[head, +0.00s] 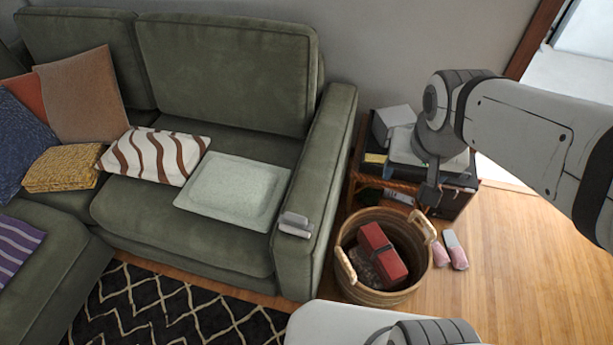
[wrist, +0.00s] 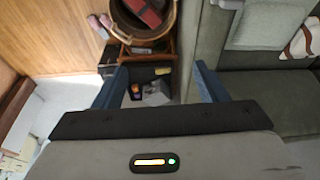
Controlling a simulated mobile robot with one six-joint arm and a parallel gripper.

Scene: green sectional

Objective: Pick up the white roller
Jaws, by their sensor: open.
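The white roller (head: 295,222) appears to be the small pale grey-white object lying on the front of the green sofa's armrest (head: 318,180). A pale piece at the top edge of the wrist view (wrist: 229,4) seems to be the same object, cut off by the frame. My gripper (head: 428,196) hangs to the right of the armrest, over the side table and the back of the basket, apart from the roller. In the wrist view my gripper (wrist: 162,75) is open, with two blue fingers spread and nothing between them.
A wicker basket (head: 349,284) holding red items stands right of the sofa. A dark side table (head: 452,204) with items on it stands behind. Pink slippers (head: 455,250) lie on the floor.

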